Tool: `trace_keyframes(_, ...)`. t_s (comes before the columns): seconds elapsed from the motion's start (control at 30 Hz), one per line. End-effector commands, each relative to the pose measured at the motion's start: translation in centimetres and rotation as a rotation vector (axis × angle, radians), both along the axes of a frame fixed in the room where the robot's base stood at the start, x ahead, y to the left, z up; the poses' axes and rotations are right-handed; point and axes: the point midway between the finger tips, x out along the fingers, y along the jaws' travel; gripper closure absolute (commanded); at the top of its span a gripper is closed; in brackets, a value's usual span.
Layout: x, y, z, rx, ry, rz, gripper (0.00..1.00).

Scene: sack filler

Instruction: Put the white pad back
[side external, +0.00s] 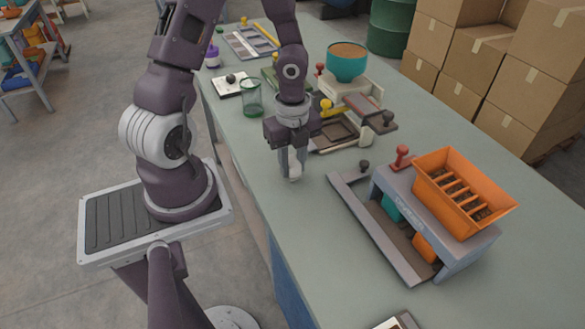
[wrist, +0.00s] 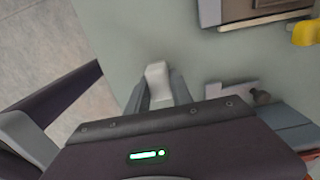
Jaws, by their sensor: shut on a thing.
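The white pad (wrist: 157,80) is a small pale block between the fingers of my gripper (wrist: 158,92) in the wrist view. In the side external view my gripper (side external: 293,168) points down over the left part of the bench, and the white pad (side external: 295,172) shows at its fingertips. The fingers are shut on the pad. I cannot tell whether the pad touches the bench top or hangs just above it.
An orange hopper (side external: 462,190) on a grey stand is at the right, with a long rail (side external: 378,228) before it. A teal bowl machine (side external: 347,65) stands behind my gripper. A green glass (side external: 251,99) is to the left. The bench (side external: 300,230) in front is clear.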

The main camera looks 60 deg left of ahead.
Motion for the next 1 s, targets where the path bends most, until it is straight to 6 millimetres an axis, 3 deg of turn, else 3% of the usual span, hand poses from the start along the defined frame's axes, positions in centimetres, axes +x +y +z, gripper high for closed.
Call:
trace_keyframes(0.13, 0.0, 0.0, -1.6, 0.001, 0.001, -0.001, 1.0)
trace_keyframes(0.47, 0.0, 0.0, -1.9, 0.002, 0.0, 0.0, 1.0)
trace_keyframes(0.5, 0.0, 0.1, -1.9, 0.002, -0.001, 0.001, 0.67)
trace_keyframes(0.6, 0.0, 0.1, -1.8, 0.002, -0.001, 0.001, 0.51)
trace_keyframes(1.0, 0.1, 0.1, -1.0, 0.002, -0.005, 0.004, 0.51)
